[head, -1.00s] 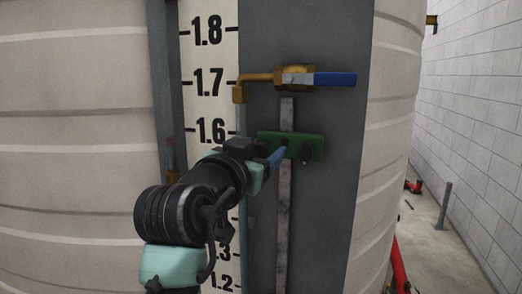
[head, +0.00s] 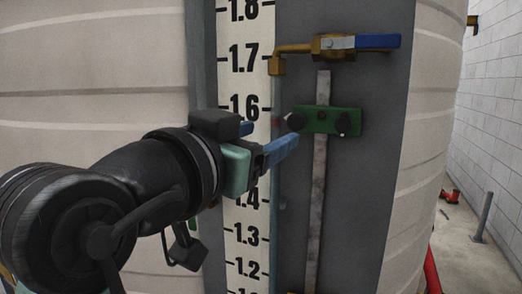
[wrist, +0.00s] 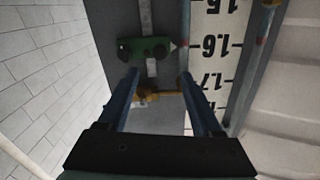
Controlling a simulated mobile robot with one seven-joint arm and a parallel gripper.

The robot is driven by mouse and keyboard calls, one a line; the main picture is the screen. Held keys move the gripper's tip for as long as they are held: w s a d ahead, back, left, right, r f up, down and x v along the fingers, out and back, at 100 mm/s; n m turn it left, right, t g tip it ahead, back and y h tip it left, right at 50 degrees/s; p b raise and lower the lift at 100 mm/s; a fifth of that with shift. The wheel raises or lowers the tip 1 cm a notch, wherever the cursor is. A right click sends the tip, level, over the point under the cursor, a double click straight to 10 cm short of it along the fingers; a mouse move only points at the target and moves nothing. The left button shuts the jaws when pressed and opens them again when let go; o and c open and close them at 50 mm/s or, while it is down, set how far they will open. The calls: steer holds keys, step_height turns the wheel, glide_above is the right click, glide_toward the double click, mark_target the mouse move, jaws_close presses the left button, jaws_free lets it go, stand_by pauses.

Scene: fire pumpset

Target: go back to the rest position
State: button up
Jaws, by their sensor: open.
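My gripper (head: 272,144) has blue fingers and stands in front of the white level scale, left of and a little below the green block. In the wrist view my gripper (wrist: 160,76) shows two blue fingers set well apart, with nothing held between them. The green block (head: 322,121) with black knobs sits on a grey vertical bar, at about the 1.6 mark. It also shows in the wrist view (wrist: 140,50), beyond the fingertips and apart from them.
A brass valve (head: 330,47) with a blue lever (head: 364,41) is above the green block. The scale (head: 247,180) runs down the large pale tank (head: 90,75). A block wall (head: 488,120) and open floor lie at right, with a red pipe (head: 433,270).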

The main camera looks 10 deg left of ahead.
steer(key=shift+s, duration=0.2)
steer(key=s+d+r+n+t+y+b, duration=0.1)
steer(key=s+d+r+n+t+y, duration=0.1)
steer(key=s+t, duration=0.3)
steer(key=s+d+r+n+t+y+b, duration=0.1)
steer(key=s+d+r+n+t+y, duration=0.1)
steer(key=s+r+n+t+y, duration=0.2)
steer(key=s+t, duration=0.1)
steer(key=s, duration=0.2)
steer(key=shift+s+d+t, duration=0.15)
steer(key=shift+s+t, duration=0.1)
steer(key=shift+t, duration=0.05)
stand_by(0.9)
